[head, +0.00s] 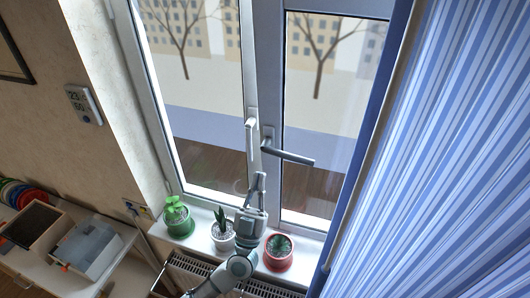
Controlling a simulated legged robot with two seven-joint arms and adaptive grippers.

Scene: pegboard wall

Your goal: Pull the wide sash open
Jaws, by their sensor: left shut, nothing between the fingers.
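The window has a left sash (190,100) and a right sash (335,100), side by side. I cannot tell for sure which is the wider. The left sash's pale handle (250,137) stands vertical. The right sash's darker grey handle (288,154) lies nearly horizontal, pointing right. Both sashes look in line with the frame, with no clear gap. My left gripper (260,178) is shut and empty, pointing up just below the two handles, in front of the middle stiles. I cannot tell whether it touches the frame. My right gripper is not in view.
On the sill stand a green pot (176,219), a white pot (222,238) and a red pot (279,251), close to my left arm. A striped blue curtain (450,160) covers the right side. A radiator (190,267) is below. A table with boxes (88,250) stands left.

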